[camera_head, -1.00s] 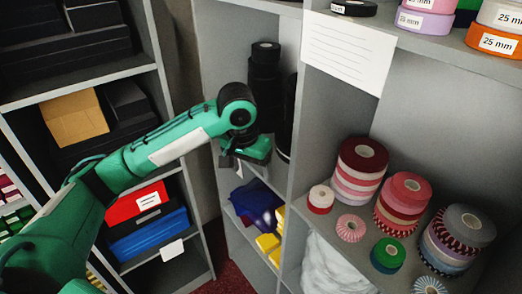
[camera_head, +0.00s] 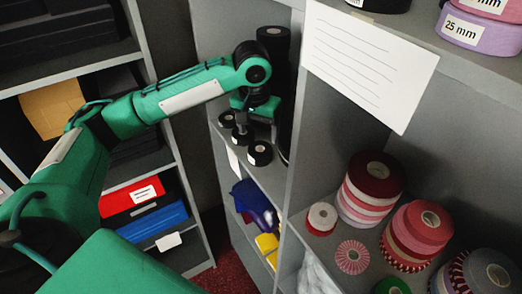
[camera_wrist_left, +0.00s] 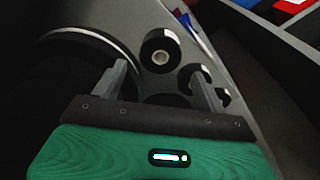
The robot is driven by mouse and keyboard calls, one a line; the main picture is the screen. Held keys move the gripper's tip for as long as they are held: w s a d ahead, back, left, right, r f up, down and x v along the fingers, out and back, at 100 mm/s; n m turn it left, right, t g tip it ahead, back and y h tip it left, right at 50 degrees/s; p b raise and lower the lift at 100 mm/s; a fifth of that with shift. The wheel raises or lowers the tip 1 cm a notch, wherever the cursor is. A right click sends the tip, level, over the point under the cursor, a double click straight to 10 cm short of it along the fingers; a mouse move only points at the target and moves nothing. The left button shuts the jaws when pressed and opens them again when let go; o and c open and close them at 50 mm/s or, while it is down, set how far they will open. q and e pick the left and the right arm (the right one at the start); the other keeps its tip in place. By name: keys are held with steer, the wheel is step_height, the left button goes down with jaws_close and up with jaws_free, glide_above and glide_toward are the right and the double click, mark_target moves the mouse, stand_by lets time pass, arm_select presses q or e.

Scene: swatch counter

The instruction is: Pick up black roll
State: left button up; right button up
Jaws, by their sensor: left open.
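Several black rolls sit on a grey shelf in the head view. One black roll (camera_head: 260,153) with a pale core stands at the shelf's front, and two smaller ones (camera_head: 227,119) are left of it. My left gripper (camera_head: 249,128) is just above and among them, pointing down. In the left wrist view, the left gripper (camera_wrist_left: 160,75) has its fingers apart. A black roll (camera_wrist_left: 160,52) with a pale core lies just past the fingertips. Another dark roll (camera_wrist_left: 167,100) shows between the fingers. Two more (camera_wrist_left: 194,74) lie by the right finger, partly hidden. The right gripper is not in view.
A tall black stack (camera_head: 273,45) stands right behind the gripper. A grey upright panel (camera_head: 294,150) closes the shelf's right side. Coloured ribbon rolls (camera_head: 373,178) stand on the right shelf. Blue and yellow items (camera_head: 256,205) lie below.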

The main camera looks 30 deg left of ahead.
mark_target(260, 148)
arm_select(q)
steer(key=f, duration=0.2)
steer(key=shift+w+f, duration=0.3)
steer(key=shift+f, duration=0.1)
steer(key=shift+w+f, duration=0.1)
steer(key=shift+f, duration=0.2)
steer(key=shift+w+a+f+p, duration=0.1)
steer(key=shift+f+p, duration=0.4)
steer(key=shift+f, duration=0.05)
steer(key=f, duration=0.1)
steer(key=f+p, duration=0.1)
steer(key=f, duration=0.1)
steer(key=shift+w+a+f, duration=0.1)
steer(key=shift+w+f, duration=0.2)
steer(key=shift+w, duration=0.05)
steer(key=shift+f, duration=0.25)
steer(key=c, duration=0.8)
steer(key=shift+o, duration=0.2)
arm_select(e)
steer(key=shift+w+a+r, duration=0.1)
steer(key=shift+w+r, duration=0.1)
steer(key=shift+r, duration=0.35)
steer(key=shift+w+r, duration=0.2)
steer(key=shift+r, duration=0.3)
